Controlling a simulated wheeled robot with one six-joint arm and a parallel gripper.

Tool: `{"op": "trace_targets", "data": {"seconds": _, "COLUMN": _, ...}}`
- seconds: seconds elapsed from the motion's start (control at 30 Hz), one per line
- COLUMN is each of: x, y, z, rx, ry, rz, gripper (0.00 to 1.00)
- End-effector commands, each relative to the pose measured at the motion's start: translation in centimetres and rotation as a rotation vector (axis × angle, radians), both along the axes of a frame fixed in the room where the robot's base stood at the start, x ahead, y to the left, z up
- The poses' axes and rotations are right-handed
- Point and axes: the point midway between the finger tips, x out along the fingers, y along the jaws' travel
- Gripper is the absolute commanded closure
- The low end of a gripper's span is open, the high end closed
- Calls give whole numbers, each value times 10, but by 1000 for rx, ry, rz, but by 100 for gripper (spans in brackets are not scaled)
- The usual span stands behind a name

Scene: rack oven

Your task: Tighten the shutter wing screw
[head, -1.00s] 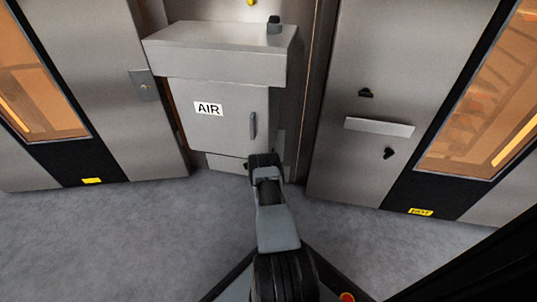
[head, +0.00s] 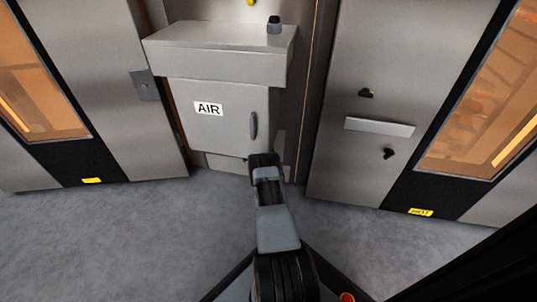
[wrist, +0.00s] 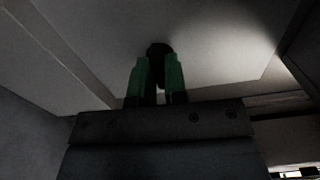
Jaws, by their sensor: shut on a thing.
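In the wrist view my gripper (wrist: 160,82) has green fingers closed on a dark wing screw (wrist: 159,49). The screw sits against a pale grey panel (wrist: 215,55), and its wings are mostly hidden between the fingers. In the head view my arm reaches to the foot of the grey AIR cabinet (head: 222,125). My fingertips and the held screw are hidden there behind my own arm.
The right steel panel carries two black wing-shaped fittings (head: 366,93) (head: 389,153) above and below a pale plate (head: 380,127). Oven doors with orange windows (head: 35,85) stand at both sides. The grey floor (head: 130,230) is clear around my arm.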

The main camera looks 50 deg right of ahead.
Motion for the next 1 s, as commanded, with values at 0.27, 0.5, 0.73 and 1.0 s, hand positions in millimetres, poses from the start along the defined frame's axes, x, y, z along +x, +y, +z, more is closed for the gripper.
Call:
{"op": "trace_targets", "data": {"seconds": 0.27, "x": -1, "y": 0, "z": -2, "rx": 5, "ry": -3, "rz": -2, "gripper": 100}}
{"op": "trace_targets", "data": {"seconds": 0.5, "x": -1, "y": 0, "z": -1, "rx": 4, "ry": -2, "rz": -2, "gripper": 77}}
{"op": "trace_targets", "data": {"seconds": 0.73, "x": 0, "y": 1, "z": -1, "rx": 3, "ry": -3, "rz": 0, "gripper": 61}}
{"op": "trace_targets", "data": {"seconds": 1.0, "x": -2, "y": 5, "z": 1, "rx": 4, "ry": -2, "rz": 1, "gripper": 61}}
